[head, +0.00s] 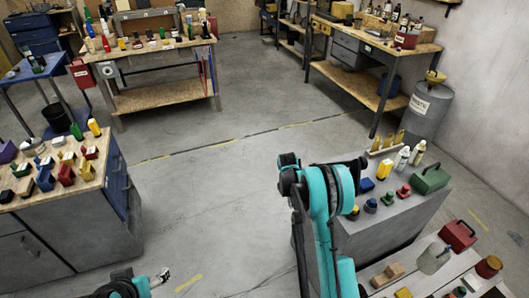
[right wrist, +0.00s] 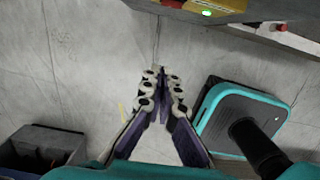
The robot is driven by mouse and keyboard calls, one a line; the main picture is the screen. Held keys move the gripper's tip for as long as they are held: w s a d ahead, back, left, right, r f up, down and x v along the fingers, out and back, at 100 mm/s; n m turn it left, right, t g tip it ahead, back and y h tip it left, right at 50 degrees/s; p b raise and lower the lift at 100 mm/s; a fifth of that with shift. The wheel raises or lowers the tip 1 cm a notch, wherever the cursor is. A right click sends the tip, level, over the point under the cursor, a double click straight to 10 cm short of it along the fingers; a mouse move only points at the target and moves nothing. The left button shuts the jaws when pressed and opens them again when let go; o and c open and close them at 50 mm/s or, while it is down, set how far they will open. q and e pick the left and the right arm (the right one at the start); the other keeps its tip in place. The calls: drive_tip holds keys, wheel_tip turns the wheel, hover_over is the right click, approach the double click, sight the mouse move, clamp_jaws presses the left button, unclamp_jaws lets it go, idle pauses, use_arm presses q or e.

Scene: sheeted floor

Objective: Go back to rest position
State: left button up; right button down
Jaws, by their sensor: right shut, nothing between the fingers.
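My right gripper (right wrist: 161,88) is shut and empty in the right wrist view. Its fingers meet over bare grey floor and touch no object. In the head view my teal and black right arm rises in the lower middle, in front of the grey cabinet on the right, and I cannot make out its fingertips there. Part of my left arm, teal and black with a small grey end, shows at the bottom left edge of the head view. The state of its fingers cannot be made out.
A grey cabinet (head: 356,236) with bottles and small items stands close by my right arm. A wood-topped cabinet (head: 115,168) with coloured items is at left. Workbenches (head: 165,102) stand further back. A dark bin (right wrist: 38,148) is at lower left in the wrist view. Middle floor is clear.

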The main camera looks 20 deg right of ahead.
drive_tip(key=s+a+r+m+t, duration=0.1)
drive_tip(key=s+a+r+m, duration=0.2)
drive_tip(key=r, duration=0.4)
drive_tip(key=s+a+r+m+t, duration=0.1)
drive_tip(key=s+a+r+m, duration=0.2)
drive_tip(key=r, duration=0.5)
drive_tip(key=s+a+r+m+t, duration=0.1)
drive_tip(key=s+a+r+m, duration=0.1)
drive_tip(key=s+r, duration=0.35)
drive_tip(key=s+a+r+m+t, duration=0.2)
drive_tip(key=s+m, duration=0.3)
drive_tip(key=s, duration=0.4)
drive_tip(key=s+a+r+m+t+y, duration=0.1)
drive_tip(key=s+a+r+m+t, duration=0.1)
drive_tip(key=s+a+m, duration=0.3)
drive_tip(key=s+r, duration=0.1)
drive_tip(key=s, duration=0.3)
drive_tip(key=shift+r+m+y, duration=0.2)
drive_tip(key=shift+m+y, duration=0.1)
drive_tip(key=shift+m, duration=0.1)
